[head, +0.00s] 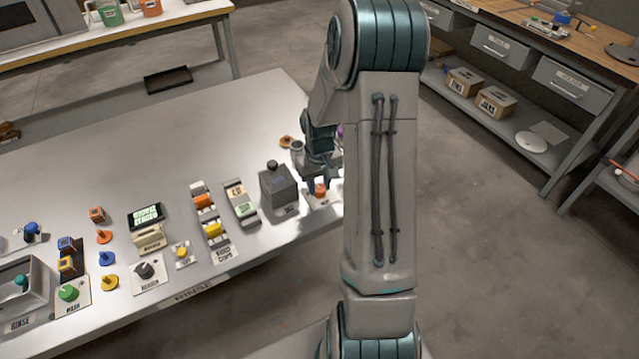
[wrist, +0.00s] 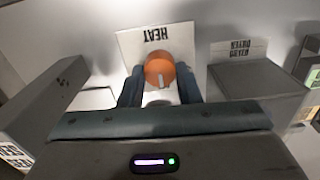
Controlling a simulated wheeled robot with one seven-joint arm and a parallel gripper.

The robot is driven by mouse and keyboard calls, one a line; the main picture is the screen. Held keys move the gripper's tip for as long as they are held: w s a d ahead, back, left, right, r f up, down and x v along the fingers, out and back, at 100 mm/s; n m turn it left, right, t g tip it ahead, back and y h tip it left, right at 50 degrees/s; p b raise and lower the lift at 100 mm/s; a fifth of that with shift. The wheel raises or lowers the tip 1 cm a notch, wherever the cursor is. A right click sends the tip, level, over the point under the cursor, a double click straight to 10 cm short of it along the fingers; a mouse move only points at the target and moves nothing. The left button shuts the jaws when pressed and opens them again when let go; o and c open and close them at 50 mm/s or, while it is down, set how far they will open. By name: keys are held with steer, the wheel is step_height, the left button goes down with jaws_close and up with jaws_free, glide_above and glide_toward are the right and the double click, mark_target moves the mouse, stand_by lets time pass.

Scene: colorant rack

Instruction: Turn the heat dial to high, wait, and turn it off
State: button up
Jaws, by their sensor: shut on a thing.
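The heat dial (wrist: 160,68) is an orange round knob with a light pointer mark, on a white plate (wrist: 128,42) that reads HEAT, upside down in the wrist view. My gripper (wrist: 160,88) is over the dial with one finger on each side, shut on it. In the head view the orange dial (head: 320,190) shows at the table's right end, just under my gripper (head: 318,180). My arm hides part of the table beside it. The pointer mark points toward the bottom of the wrist view; I cannot read any setting marks.
A grey box (head: 278,186) stands close left of the dial; it also shows in the wrist view (wrist: 255,88). Racks with coloured blocks (head: 204,202), a green wash dial (head: 69,293) and a dark dial (head: 144,270) lie further left.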

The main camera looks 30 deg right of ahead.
mark_target(319, 187)
steer(key=o, duration=1)
steer(key=shift+c, duration=0.2)
step_height(319, 187, up, 14)
steer(key=s+a+r+t, duration=0.1)
steer(key=s+a+r, duration=0.2)
steer(key=s+a, duration=0.4)
steer(key=s+a+r+t, duration=0.2)
steer(key=s+a+r, duration=0.2)
steer(key=s, duration=0.8)
steer(key=a, duration=0.2)
steer(key=shift+s+a, duration=0.2)
steer(key=shift+a, duration=0.2)
